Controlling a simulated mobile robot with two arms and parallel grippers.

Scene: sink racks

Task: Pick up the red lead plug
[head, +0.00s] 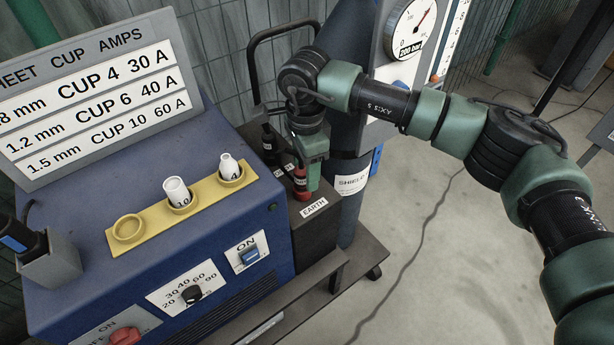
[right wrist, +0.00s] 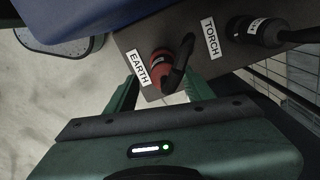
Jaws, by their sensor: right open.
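The red lead plug (head: 301,182) sits upright on the dark box beside the blue machine, behind the EARTH label (head: 313,207). In the right wrist view the red plug (right wrist: 160,68) lies between the lines of my two fingers, with a black curved lead beside it. My right gripper (head: 307,172) is over the plug from above, open, one finger to each side in the wrist view (right wrist: 161,88). I cannot tell whether the fingers touch it. The gripper hides part of the plug in the head view. My left gripper is not in view.
A black plug (right wrist: 262,32) by the TORCH label (right wrist: 211,40) stands close to the red one. The blue machine (head: 100,240) with a yellow cup rack (head: 150,222), a blue cylinder (head: 345,215) and a black handle (head: 252,60) surround the box. The floor at right is mostly open.

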